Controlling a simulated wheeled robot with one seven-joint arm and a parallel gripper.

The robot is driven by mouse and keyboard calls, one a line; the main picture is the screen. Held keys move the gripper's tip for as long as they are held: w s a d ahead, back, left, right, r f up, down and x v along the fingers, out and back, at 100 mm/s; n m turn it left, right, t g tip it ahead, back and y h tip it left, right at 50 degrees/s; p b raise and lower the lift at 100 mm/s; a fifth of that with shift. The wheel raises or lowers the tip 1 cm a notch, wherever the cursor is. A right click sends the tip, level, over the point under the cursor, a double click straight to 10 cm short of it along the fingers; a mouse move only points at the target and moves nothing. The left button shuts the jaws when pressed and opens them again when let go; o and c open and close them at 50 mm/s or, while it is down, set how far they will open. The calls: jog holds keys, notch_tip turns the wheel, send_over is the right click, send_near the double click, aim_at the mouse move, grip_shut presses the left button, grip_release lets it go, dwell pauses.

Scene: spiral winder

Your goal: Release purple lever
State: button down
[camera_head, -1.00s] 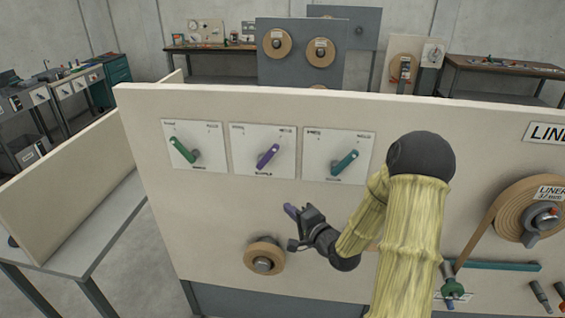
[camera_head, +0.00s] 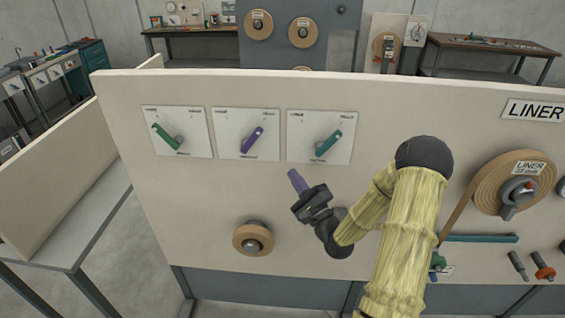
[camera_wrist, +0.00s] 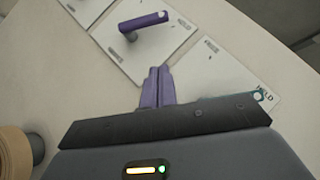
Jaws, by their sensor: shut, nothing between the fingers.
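The purple lever (camera_head: 252,140) is on the middle of three white plates on the cream panel, its handle slanting up to the right. In the wrist view the purple lever (camera_wrist: 143,22) stands out from its plate near the top. My gripper (camera_head: 296,180) has purple fingers and is below the plates, beneath the gap between the middle and right ones. In the wrist view my gripper (camera_wrist: 158,80) has its fingertips together and empty, apart from the lever.
A green lever (camera_head: 168,137) is on the left plate and a teal lever (camera_head: 328,145) on the right plate. A tan roll (camera_head: 253,239) sticks out below. A large liner roll (camera_head: 487,188) is at the right. The panel between the plates and the tan roll is bare.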

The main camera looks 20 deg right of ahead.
jog(key=p, duration=0.4)
send_near(252, 140)
jog(key=w+d+r, duration=0.1)
jog(key=w+d, duration=0.3)
jog(key=w+a+r+p, duration=0.2)
jog(key=a, duration=0.1)
jog(key=shift+r, duration=0.1)
